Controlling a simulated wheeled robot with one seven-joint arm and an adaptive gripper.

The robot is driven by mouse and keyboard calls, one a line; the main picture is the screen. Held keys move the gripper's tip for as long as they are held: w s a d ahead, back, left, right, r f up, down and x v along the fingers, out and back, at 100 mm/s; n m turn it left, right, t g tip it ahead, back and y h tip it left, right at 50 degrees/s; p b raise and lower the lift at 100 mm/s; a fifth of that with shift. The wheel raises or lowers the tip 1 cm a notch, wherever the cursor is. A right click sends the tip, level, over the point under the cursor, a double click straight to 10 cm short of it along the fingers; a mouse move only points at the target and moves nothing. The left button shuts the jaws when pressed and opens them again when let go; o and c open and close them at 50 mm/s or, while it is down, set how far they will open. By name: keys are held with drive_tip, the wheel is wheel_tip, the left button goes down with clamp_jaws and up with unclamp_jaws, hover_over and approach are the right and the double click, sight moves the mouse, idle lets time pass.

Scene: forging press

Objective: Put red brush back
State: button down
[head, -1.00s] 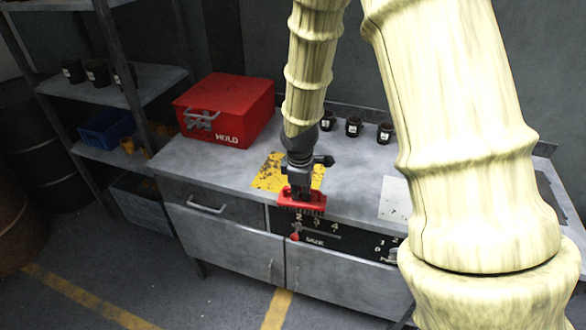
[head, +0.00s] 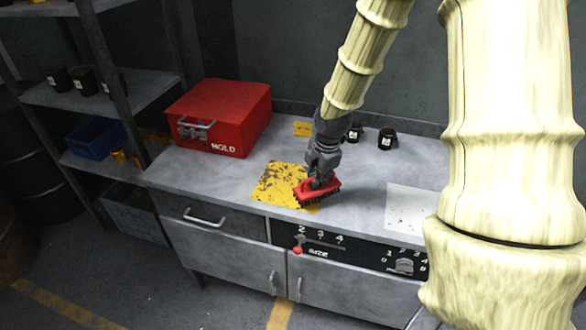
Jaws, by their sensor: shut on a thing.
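A red brush (head: 317,191) with dark bristles is held in my gripper (head: 320,181), which is shut on it. The brush is tilted, bristles down, over the right front part of a worn yellow patch (head: 277,184) on the grey counter. I cannot tell whether the bristles touch the surface. My gripper hides part of the brush top.
A red box marked MOLD (head: 222,115) stands at the counter's back left. Black jars (head: 386,138) stand at the back, and a pale sheet (head: 413,207) lies on the right. The counter (head: 222,173) between box and yellow patch is clear. A panel with a size slider (head: 322,247) is on the front.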

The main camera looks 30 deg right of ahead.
drive_tip(key=shift+w+f+p, duration=0.75)
drive_tip(key=shift+w+p, duration=0.05)
drive_tip(key=shift+w, duration=1.2)
drive_tip(key=shift+w+f+p, duration=0.8)
drive_tip(key=shift+w+p, duration=0.05)
drive_tip(key=shift+w, duration=1.15)
drive_tip(key=shift+w+f+p, duration=0.75)
drive_tip(key=shift+w+p, duration=0.05)
drive_tip(key=shift+w, duration=1.2)
drive_tip(key=shift+f, duration=0.1)
drive_tip(key=c, duration=1.5)
unclamp_jaws()
drive_tip(key=shift+s, duration=0.1)
wheel_tip(320, 180, up, 12)
drive_tip(key=s+b, duration=0.2)
drive_tip(key=b, duration=0.1)
drive_tip(key=shift+b, duration=0.35)
drive_tip(key=shift+a, duration=0.1)
